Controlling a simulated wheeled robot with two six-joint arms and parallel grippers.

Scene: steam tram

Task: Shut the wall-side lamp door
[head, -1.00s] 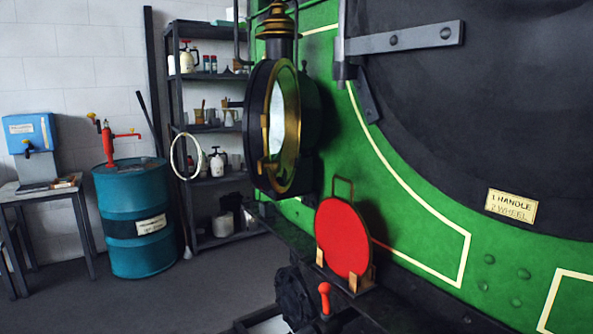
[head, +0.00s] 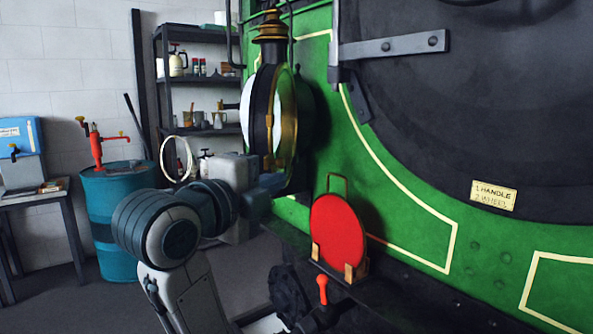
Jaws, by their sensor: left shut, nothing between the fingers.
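The lamp (head: 307,112) stands in front of the green smokebox front, under a brass chimney cap. Its round door (head: 289,115) has a brass rim and shows nearly edge-on, with a pale glass disc and dark ring on its left side. I cannot tell how wide a gap remains between door and lamp body. My left gripper (head: 280,181) is shut and empty at the lower edge of the door. Its fingertips are mostly hidden, so contact is unclear. My right gripper is not in view.
A red disc (head: 338,231) in a holder stands on the ledge below the lamp, near a red-knobbed lever (head: 322,288). A steel strap hinge (head: 395,46) juts at upper right. A teal drum (head: 104,215) and shelves (head: 190,78) stand behind my left arm.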

